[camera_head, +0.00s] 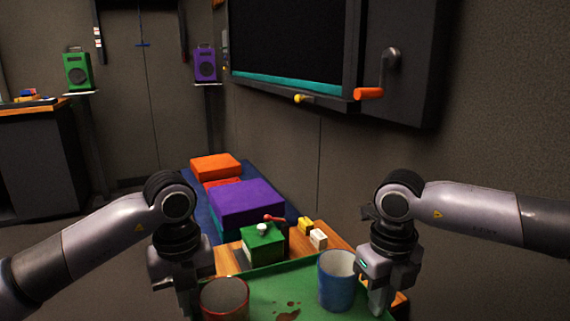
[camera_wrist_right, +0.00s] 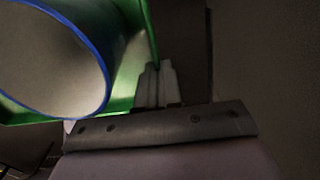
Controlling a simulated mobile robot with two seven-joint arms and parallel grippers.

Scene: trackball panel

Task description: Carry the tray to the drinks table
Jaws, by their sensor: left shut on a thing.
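The green tray (camera_head: 262,289) is at the bottom of the head view, with brown stains on its floor. A red-rimmed mug (camera_head: 225,299) stands upright at its left and a blue mug (camera_head: 337,284) upright at its right. My left gripper (camera_head: 188,304) is at the tray's left edge, shut on it; its fingertips are partly hidden. My right gripper (camera_head: 377,303) is at the right edge. In the right wrist view its fingers (camera_wrist_right: 157,84) are close together at the tray's green rim (camera_wrist_right: 148,28), beside the blue mug (camera_wrist_right: 52,60). I cannot tell which table is the drinks table.
A wooden surface (camera_head: 230,262) beyond the tray bears a green box (camera_head: 263,243) with a red lever, and small yellow and white blocks. Purple (camera_head: 247,203) and orange boxes lie behind.

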